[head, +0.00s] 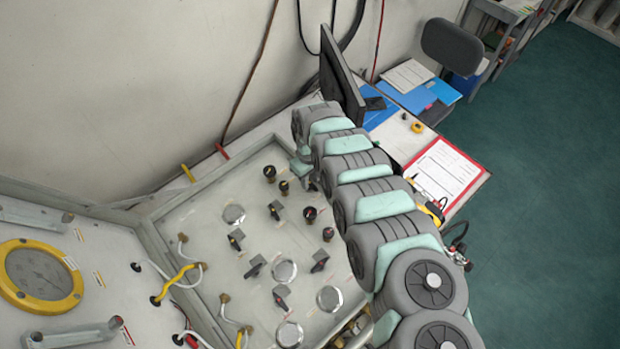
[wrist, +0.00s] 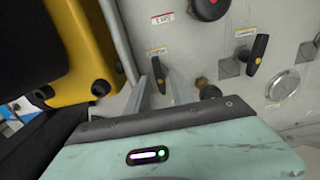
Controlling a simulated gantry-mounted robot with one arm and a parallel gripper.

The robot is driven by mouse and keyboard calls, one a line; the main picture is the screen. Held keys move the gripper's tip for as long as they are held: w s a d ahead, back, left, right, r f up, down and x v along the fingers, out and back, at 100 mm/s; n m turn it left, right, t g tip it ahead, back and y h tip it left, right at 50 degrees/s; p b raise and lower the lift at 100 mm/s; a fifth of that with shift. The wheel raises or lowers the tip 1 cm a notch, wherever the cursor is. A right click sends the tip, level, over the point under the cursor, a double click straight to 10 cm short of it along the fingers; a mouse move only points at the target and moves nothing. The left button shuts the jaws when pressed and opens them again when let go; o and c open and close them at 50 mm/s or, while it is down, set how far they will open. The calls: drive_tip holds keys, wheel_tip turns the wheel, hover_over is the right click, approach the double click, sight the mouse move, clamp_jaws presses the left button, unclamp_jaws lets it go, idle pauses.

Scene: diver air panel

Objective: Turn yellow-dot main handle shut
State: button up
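In the wrist view, a dark handle with a yellow dot (wrist: 159,74) sits on the grey panel, just ahead of my gripper (wrist: 158,82). My gripper's two fingers are apart, one on each side of this handle; I cannot tell whether they touch it. A second dark handle with a yellow dot (wrist: 257,53) stands to the right, tilted on the panel. The labels are too small to read, so I cannot tell which is the main one. In the head view, my arm reaches to the panel's far right end and its fingertips are hidden.
A dark round knob (wrist: 208,8), a brass fitting (wrist: 207,90) and a gauge (wrist: 283,84) are close by. A yellow and black case (wrist: 85,55) and a metal rail are at the left. In the head view, several handles and gauges cover the panel (head: 205,285); a monitor (head: 340,75) stands behind.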

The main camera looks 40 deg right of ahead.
clamp_jaws()
drive_tip(key=shift+m, duration=0.3)
idle(0.3)
drive_tip(key=shift+r+m+p, duration=0.1)
drive_tip(key=shift+m+p, duration=0.25)
drive_tip(key=shift+m, duration=0.55)
drive_tip(key=shift+a+m, duration=0.1)
drive_tip(key=shift+m, duration=0.4)
drive_tip(key=m, duration=0.1)
drive_tip(key=m+b, duration=0.1)
drive_tip(key=m, duration=0.1)
drive_tip(key=m+b, duration=0.1)
drive_tip(key=shift+f+m, duration=0.25)
drive_tip(key=shift+m, duration=0.05)
drive_tip(key=m+b, duration=0.2)
drive_tip(key=m, duration=0.2)
drive_tip(key=shift+w+r, duration=0.1)
drive_tip(key=m, duration=0.5)
drive_tip(key=shift+m, duration=0.4)
